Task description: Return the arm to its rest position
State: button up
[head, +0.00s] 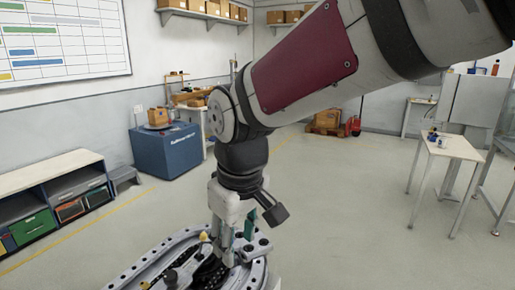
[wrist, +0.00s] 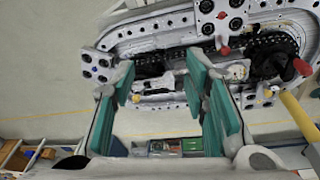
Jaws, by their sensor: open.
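My arm reaches across the head view from the upper right and bends down to my gripper (head: 238,232), which points down at the ring track's near end. In the wrist view my gripper (wrist: 162,82) is open, its teal pads well apart with nothing gripped between them. The ring track (head: 130,277) is a grey oval frame with round holes and a dark inner chain. It also shows in the wrist view (wrist: 150,32), beyond the fingertips, with a red knob (wrist: 225,51) on it. I cannot tell whether the fingertips touch the track.
A blue box (head: 168,150) stands at the back left, near a low shelf unit (head: 50,190) with coloured bins. A small white table (head: 455,148) with small items stands at the right. A red pallet jack (head: 352,127) is at the far wall. The middle floor is clear.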

jog(key=s+d+r+m+t, duration=0.2)
jog(key=s+d+m, duration=0.2)
jog(key=d, duration=0.7)
jog(key=s+d+r+m+t, duration=0.1)
jog(key=s+d+r+m, duration=0.1)
jog(key=s+d+m, duration=0.3)
jog(key=s+d, duration=0.3)
jog(key=d, duration=0.4)
jog(key=shift+r+m+t+h, duration=0.3)
jog(key=shift+r+t+h, duration=0.05)
jog(key=shift+t+h, duration=0.05)
